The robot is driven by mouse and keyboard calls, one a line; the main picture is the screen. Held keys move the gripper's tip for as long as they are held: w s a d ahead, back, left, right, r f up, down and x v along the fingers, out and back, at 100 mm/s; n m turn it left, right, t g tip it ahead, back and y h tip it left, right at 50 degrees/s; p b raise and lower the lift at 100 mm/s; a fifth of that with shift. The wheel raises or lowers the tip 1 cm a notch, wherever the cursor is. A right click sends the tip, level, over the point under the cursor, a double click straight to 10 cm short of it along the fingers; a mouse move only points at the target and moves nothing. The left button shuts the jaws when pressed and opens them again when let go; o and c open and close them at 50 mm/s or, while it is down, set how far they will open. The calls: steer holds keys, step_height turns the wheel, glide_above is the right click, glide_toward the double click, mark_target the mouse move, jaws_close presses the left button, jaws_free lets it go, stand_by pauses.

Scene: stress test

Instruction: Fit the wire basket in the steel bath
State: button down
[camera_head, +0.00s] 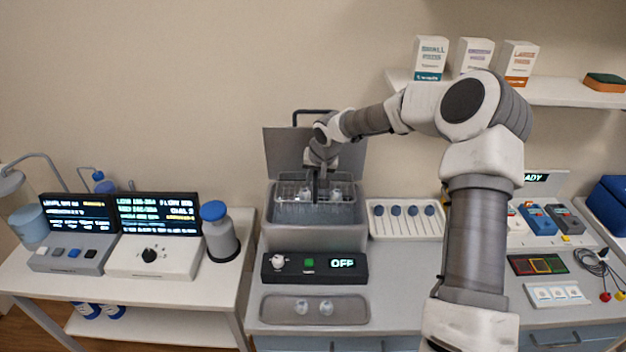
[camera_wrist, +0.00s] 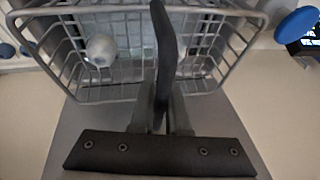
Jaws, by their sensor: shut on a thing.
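The wire basket (camera_head: 288,190) is at the mouth of the steel bath (camera_head: 314,238), with pale rounded items inside it. My gripper (camera_head: 319,186) is above the basket, shut on its dark upright handle. In the wrist view the basket (camera_wrist: 60,62) fills the upper part, and the handle (camera_wrist: 163,40) runs between my gripper's fingers (camera_wrist: 162,112). A whitish item (camera_wrist: 101,51) lies in the basket's left part. The bath's lid (camera_head: 283,150) stands open behind. I cannot tell how far the basket sits inside the bath.
A rack with blue-topped pieces (camera_head: 405,228) is close on the right. A blue-capped bottle (camera_head: 220,235) stands left.

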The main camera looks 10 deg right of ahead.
steer(key=shift+f+b, duration=3.5)
steer(key=shift+f, duration=0.05)
stand_by(4.5)
